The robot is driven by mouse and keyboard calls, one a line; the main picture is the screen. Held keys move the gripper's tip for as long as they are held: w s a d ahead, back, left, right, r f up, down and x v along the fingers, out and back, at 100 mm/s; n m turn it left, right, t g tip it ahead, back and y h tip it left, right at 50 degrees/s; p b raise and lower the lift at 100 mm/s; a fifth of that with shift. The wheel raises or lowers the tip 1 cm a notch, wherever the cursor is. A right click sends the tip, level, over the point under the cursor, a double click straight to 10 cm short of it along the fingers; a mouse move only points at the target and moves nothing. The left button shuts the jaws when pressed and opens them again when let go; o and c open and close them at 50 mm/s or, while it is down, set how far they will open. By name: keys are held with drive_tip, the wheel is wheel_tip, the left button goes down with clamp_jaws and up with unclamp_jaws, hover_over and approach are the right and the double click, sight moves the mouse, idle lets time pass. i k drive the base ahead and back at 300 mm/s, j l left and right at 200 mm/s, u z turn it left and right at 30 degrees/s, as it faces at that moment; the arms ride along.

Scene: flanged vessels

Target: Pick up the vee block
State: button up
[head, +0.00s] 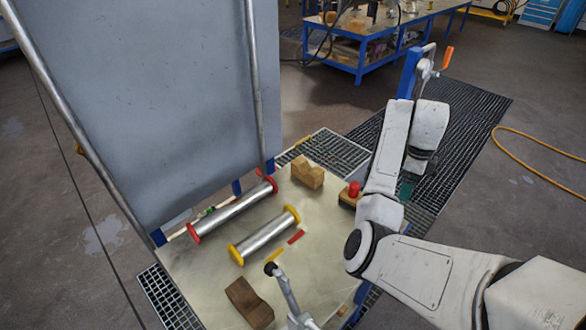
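A light wooden vee block (308,173) with a notch in its top stands at the back of the metal plate (325,228). A darker brown wooden block (248,303), also with a dip in its top, lies at the plate's front left; I cannot tell for certain which one the task names. My arm comes in from the lower right and bends upward, right of the light block. I cannot make out my gripper's fingers; my arm links hide that end. Both blocks rest on the plate, apart from my arm.
A red-ended cylinder (232,210) and a yellow-ended one (265,236) lie between the blocks. A red knob (354,189) stands right of the light block. A metal clamp (287,292) is at the front. A tall grey panel (150,90) rises at left.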

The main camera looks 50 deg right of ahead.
sight(300, 167)
drive_tip(key=i+j, duration=0.2)
drive_tip(key=i, duration=0.25)
drive_tip(key=i+j, duration=0.2)
drive_tip(key=i, duration=0.3)
